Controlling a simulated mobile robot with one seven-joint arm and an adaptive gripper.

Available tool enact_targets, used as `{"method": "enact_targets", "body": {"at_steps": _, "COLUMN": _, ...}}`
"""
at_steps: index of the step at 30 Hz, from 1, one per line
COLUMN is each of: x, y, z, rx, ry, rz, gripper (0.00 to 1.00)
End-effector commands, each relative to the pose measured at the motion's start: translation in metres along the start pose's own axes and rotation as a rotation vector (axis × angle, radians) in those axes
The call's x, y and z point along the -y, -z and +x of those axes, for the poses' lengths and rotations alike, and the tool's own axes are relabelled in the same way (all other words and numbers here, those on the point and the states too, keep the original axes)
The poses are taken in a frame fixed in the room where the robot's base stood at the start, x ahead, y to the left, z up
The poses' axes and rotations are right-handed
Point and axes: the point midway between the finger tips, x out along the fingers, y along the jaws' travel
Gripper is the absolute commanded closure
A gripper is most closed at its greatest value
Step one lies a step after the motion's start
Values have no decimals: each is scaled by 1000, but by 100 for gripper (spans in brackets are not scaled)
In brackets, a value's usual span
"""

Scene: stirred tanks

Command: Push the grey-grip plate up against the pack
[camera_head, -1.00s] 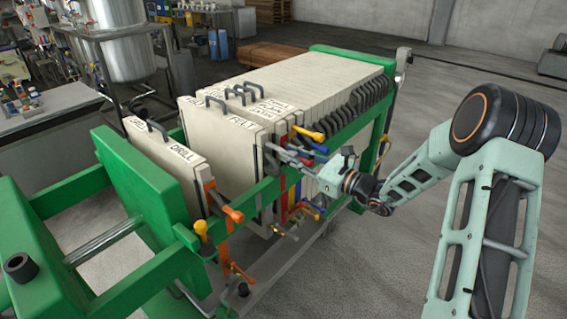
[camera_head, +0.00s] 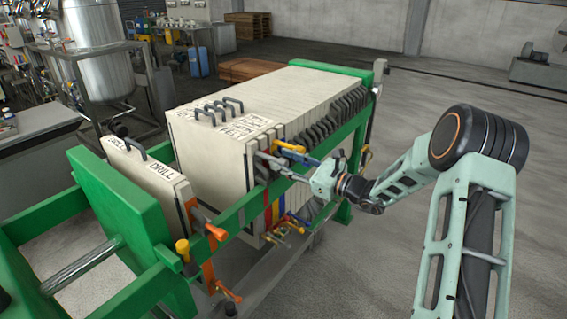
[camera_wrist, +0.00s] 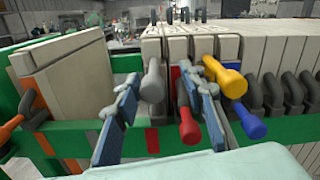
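The grey-grip plate (camera_head: 212,160) is the near cream plate of the large stack. Its grey grip (camera_wrist: 153,80) shows in the wrist view beside the tip of my left finger. The pack (camera_head: 310,88) is the row of cream plates behind it. No clear gap shows between plate and pack in the head view. My gripper (camera_head: 274,163) is at the stack's right side, by the grips. In the wrist view my gripper (camera_wrist: 161,82) has its fingers apart, with the grey grip between them. A red grip (camera_wrist: 189,126) also shows between the fingers. Finger contact is hard to tell.
Blue (camera_wrist: 250,122) and yellow (camera_wrist: 231,82) grips lie right of my fingers.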

Motion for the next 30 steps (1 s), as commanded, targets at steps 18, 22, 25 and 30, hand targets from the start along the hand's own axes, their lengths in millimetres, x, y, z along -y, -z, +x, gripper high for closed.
{"method": "enact_targets", "body": {"at_steps": 18, "x": 0, "y": 0, "z": -62, "rx": -1, "ry": 0, "rz": 1, "gripper": 63}}
{"method": "enact_targets", "body": {"at_steps": 22, "x": 0, "y": 0, "z": -88, "rx": -1, "ry": 0, "rz": 1, "gripper": 63}}
{"method": "enact_targets", "body": {"at_steps": 25, "x": -1, "y": 0, "z": -104, "rx": 0, "ry": -1, "rz": 2, "gripper": 63}}
{"method": "enact_targets", "body": {"at_steps": 30, "x": -1, "y": 0, "z": -118, "rx": 0, "ry": -2, "rz": 0, "gripper": 63}}
